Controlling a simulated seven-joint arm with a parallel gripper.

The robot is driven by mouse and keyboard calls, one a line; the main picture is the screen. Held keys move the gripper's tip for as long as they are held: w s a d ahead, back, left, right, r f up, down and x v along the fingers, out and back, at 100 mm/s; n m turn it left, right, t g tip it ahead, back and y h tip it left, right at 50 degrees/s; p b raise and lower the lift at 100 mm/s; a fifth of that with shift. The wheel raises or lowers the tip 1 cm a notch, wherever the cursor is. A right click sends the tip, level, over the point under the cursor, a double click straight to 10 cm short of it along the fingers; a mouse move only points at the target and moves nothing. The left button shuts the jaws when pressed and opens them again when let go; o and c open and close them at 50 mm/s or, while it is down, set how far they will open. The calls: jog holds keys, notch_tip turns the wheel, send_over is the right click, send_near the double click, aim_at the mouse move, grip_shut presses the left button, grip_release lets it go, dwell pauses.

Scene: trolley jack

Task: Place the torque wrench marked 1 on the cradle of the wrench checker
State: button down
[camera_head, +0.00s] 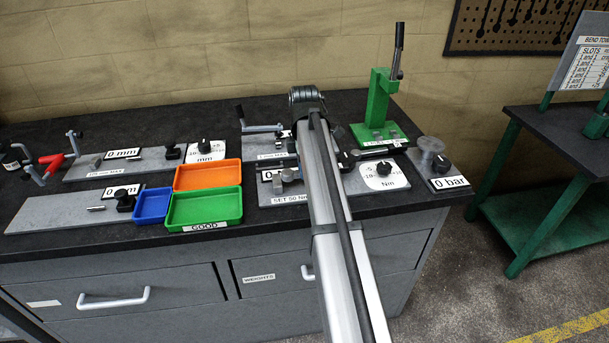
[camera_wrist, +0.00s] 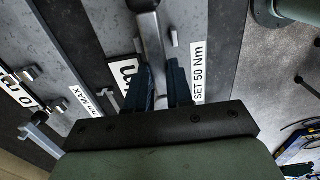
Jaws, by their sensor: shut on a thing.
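In the wrist view, my gripper (camera_wrist: 160,90) is shut on a grey metal bar (camera_wrist: 154,48) with a dark upper end, which I take to be the torque wrench; no number shows on it. The bar lies between the two dark blue fingers over the wrench checker. The checker's "SET 50 Nm" label (camera_wrist: 199,72) is just right of the fingers. In the head view, the checker's plate (camera_head: 318,187) and its Nm dial (camera_head: 384,175) show on the bench. My arm hides the gripper and the plate's middle there. Whether the bar touches the cradle cannot be told.
Left of the checker are a green tray (camera_head: 204,208), an orange tray (camera_head: 208,175) and a blue tray (camera_head: 153,205). A green press (camera_head: 379,97) stands behind it. A "0 bar" gauge unit (camera_head: 436,168) stands at the right. Another plate (camera_wrist: 70,60) lies left in the wrist view.

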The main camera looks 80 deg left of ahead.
jog(key=shift+f, duration=1.45)
jog(key=c, duration=1)
grip_release()
jog(key=shift+r, duration=0.15)
notch_tip(320, 180, up, 12)
jog(key=shift+f, duration=0.1)
